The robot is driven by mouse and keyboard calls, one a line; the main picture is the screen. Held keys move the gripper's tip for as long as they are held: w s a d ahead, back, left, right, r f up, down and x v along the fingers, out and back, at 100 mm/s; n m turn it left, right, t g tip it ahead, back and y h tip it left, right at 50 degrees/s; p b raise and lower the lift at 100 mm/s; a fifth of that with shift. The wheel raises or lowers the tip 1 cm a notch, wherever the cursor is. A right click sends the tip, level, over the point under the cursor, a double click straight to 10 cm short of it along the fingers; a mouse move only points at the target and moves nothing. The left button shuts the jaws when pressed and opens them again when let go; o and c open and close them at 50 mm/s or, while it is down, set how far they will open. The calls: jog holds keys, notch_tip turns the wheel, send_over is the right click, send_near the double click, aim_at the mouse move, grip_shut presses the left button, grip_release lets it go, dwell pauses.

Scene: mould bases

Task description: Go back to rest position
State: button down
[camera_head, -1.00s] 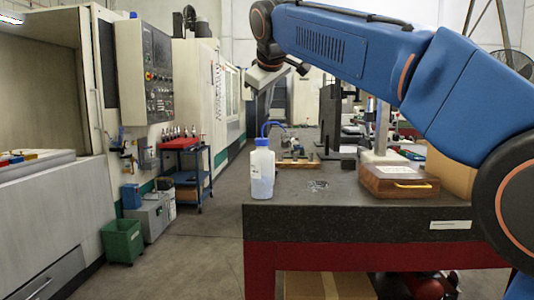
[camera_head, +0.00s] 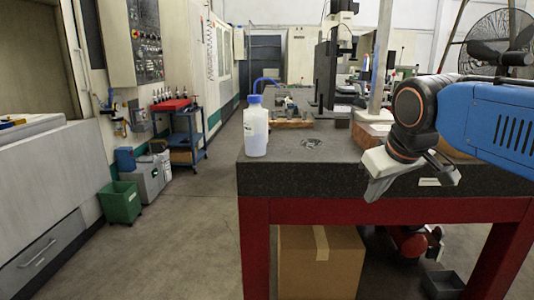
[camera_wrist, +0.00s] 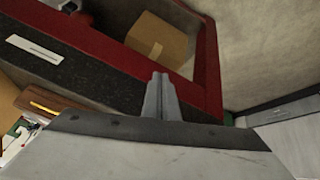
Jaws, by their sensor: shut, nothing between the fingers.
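My gripper (camera_head: 374,186) is at the right in the head view, in front of the near edge of the dark stone table (camera_head: 310,182). It points down and to the left, with my blue arm reaching in from the right edge. In the wrist view my gripper (camera_wrist: 160,76) shows its two fingers together at the centre, with nothing between them. The table's dark side and red frame (camera_wrist: 205,60) lie beyond the fingers there.
A white bottle with a blue cap (camera_head: 255,128) stands at the table's left front corner. A cardboard box (camera_head: 318,262) sits beneath the table. A green bin (camera_head: 120,202) and a blue cart (camera_head: 187,138) stand left. The floor between is clear.

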jog(key=s+d+f+m, duration=0.2)
jog(key=s+f, duration=0.5)
jog(key=f, duration=0.2)
jog(key=s+d+f+m+g, duration=0.1)
jog(key=s+d+f, duration=0.2)
jog(key=s+f, duration=0.5)
notch_tip(320, 180, down, 2)
jog(key=shift+s+f+m, duration=0.1)
jog(key=shift+s+m, duration=0.05)
jog(key=shift+m, duration=0.25)
